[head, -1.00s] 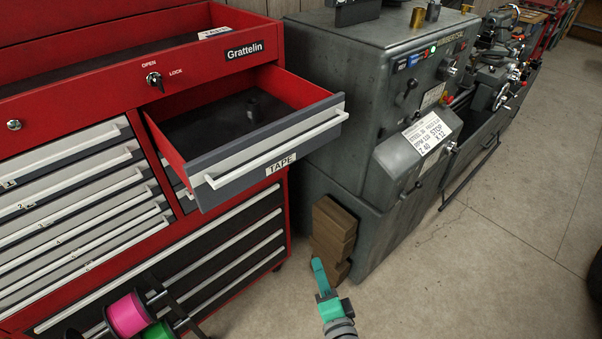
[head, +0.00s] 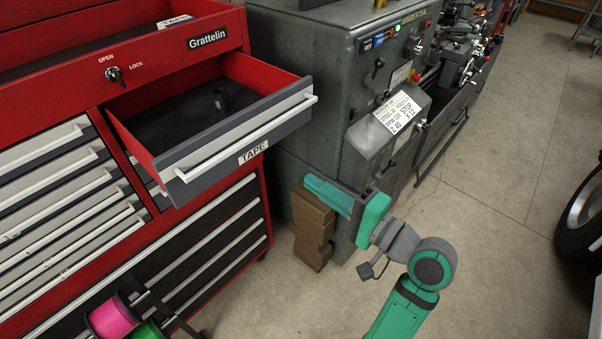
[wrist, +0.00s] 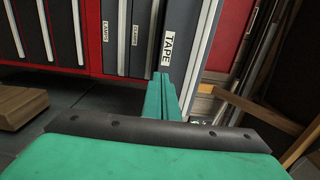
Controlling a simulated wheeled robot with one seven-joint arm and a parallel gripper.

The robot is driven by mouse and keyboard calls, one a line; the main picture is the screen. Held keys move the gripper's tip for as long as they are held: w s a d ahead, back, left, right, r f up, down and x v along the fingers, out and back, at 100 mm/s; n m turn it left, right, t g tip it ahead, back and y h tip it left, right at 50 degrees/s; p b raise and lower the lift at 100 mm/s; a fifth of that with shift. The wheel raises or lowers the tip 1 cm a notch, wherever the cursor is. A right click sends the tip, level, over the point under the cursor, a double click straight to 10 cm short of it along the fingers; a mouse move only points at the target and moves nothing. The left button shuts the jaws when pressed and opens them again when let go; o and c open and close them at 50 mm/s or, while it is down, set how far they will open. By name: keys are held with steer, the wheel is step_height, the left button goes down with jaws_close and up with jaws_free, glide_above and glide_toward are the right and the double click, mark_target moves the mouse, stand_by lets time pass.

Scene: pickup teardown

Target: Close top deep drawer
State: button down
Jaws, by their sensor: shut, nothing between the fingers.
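The top deep drawer (head: 240,146), labelled TAPE, is pulled out of the red tool cabinet (head: 188,70). It has a grey front, a long pale handle and a dark object inside. My green gripper (head: 312,183) is shut and empty, to the right of the drawer front and lower than it, apart from it. In the wrist view the shut fingers (wrist: 162,95) point toward the TAPE drawer front (wrist: 178,40), which appears turned on its side. The fingertips cover a small part of the view below the label.
A grey lathe (head: 340,80) stands right of the cabinet. Stacked wooden blocks (head: 312,228) sit on the floor at its base, close behind my gripper in the picture. Spools with a pink roll (head: 113,318) are at lower left. A wheel (head: 583,208) is at far right; floor between is clear.

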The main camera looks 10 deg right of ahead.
steer(key=x, duration=1.3)
